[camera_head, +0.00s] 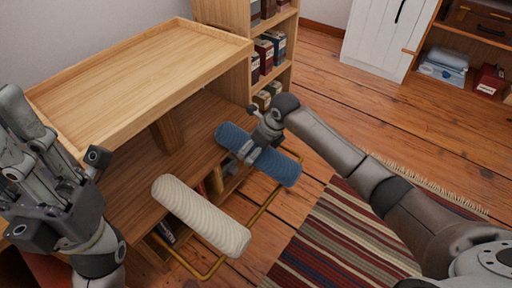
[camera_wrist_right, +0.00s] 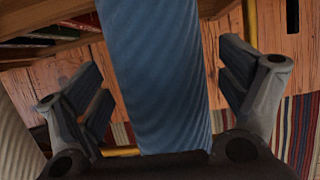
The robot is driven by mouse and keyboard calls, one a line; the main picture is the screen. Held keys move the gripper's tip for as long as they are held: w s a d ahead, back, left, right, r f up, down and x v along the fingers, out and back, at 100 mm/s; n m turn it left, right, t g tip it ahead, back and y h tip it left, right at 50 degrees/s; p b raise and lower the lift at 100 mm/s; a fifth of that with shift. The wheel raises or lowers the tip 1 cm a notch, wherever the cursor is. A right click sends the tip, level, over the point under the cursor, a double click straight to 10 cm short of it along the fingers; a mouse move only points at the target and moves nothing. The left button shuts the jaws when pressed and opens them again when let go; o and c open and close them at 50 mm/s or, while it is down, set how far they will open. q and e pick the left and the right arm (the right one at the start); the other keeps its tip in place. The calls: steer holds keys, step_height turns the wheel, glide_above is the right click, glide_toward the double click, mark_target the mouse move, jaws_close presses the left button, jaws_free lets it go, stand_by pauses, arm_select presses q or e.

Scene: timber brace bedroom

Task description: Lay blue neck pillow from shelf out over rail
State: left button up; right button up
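The blue neck pillow (camera_head: 285,168) is a long, straight ribbed roll beside the wooden shelf unit. It reaches from the shelf edge out over the brass-coloured rail (camera_head: 263,208); I cannot tell whether it touches the rail. My right gripper (camera_head: 247,152) is at the pillow's middle. In the right wrist view, the fingers (camera_wrist_right: 160,88) stand on either side of the pillow (camera_wrist_right: 155,70), with gaps on both sides. My left gripper (camera_head: 35,140) is at the far left near the shelf top, holding nothing visible; its finger opening is unclear.
A cream roll (camera_head: 200,215) lies across the rail's nearer part. The shelf unit's raised-edge top (camera_head: 140,75) is bare. A tall bookcase (camera_head: 238,70) stands behind, and a striped rug (camera_head: 345,235) lies to the right. Floor is clear toward the white cabinet (camera_head: 385,35).

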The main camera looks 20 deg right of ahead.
steer(key=shift+f, duration=0.1)
steer(key=v, duration=1.2)
stand_by(0.4)
